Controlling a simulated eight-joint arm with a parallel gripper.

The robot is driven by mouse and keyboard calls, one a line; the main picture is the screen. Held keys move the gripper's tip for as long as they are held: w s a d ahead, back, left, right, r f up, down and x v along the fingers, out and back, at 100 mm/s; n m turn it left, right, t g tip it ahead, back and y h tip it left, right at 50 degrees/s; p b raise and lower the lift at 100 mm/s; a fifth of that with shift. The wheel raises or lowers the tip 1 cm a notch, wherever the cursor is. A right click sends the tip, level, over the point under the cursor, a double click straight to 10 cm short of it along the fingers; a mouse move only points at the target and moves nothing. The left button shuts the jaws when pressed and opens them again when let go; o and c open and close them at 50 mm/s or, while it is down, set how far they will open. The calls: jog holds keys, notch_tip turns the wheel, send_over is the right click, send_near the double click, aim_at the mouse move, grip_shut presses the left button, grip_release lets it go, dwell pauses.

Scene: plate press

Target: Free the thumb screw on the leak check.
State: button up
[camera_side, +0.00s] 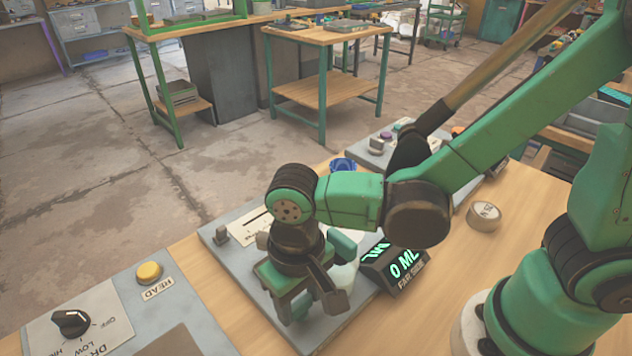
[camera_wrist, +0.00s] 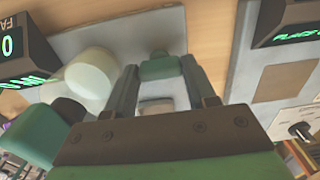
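The leak check is a grey base plate (camera_side: 215,252) with a black readout (camera_side: 395,268) that shows "0 ML" and "FAR SIDE". A pale, whitish cylinder (camera_wrist: 90,80) stands on the plate, beside my fingers in the wrist view; in the side view it is partly hidden behind my gripper (camera_side: 310,300). My gripper is low over the plate, fingers pointing down and spread. In the wrist view its fingers (camera_wrist: 160,85) stand apart, with a green block and a small pale piece showing between them. I cannot tell which part is the thumb screw.
A panel with a yellow button (camera_side: 149,272) marked HEAD and a black dial (camera_side: 71,322) lies at the left. A blue knob (camera_side: 343,164) sits behind the plate. A round metal weight (camera_side: 484,216) stands on the bare wood at the right. Another panel (camera_side: 385,140) lies farther back.

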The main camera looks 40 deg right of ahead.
grip_shut()
jog(key=shift+n, duration=0.4)
jog(key=n, duration=0.3)
jog(key=shift+n, duration=0.3)
jog(key=n, duration=0.4)
jog(key=shift+n, duration=0.3)
jog(key=n, duration=0.4)
jog(key=shift+n, duration=2.5)
jog(key=shift+o, duration=2.4)
grip_release()
